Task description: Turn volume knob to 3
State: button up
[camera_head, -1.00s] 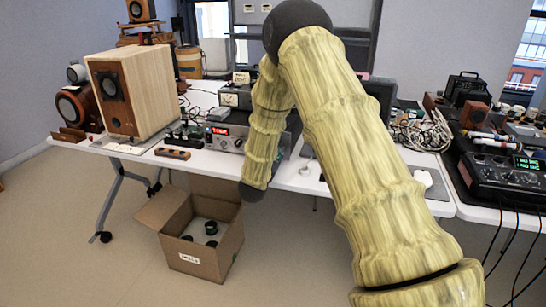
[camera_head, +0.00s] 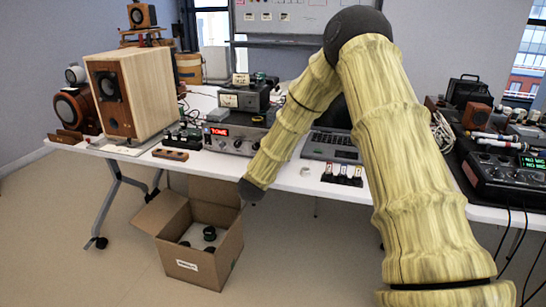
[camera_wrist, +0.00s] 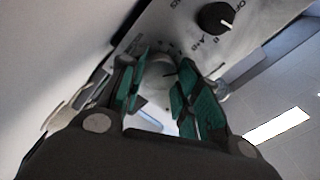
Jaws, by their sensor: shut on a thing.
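A grey amplifier (camera_head: 228,138) with a red lit display and a row of knobs stands on the white table, left of centre in the head view. In the wrist view its pale front panel (camera_wrist: 180,35) is close and tilted. My gripper (camera_wrist: 163,62) is shut on a silver knob (camera_wrist: 160,76) on that panel, with a green-padded finger at either side. The fingers hide part of the knob, and I cannot read its setting.
A black knob (camera_wrist: 215,18) with a white pointer sits beside the held one. An open cardboard box (camera_head: 190,265) stands on the floor under the table.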

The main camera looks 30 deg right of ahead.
jog(key=shift+d+m, duration=0.15)
jog(key=shift+m, duration=0.15)
jog(key=o, duration=1)
jog(key=shift+s, duration=0.1)
jog(key=v, duration=1.2)
jog(key=shift+f, duration=0.1)
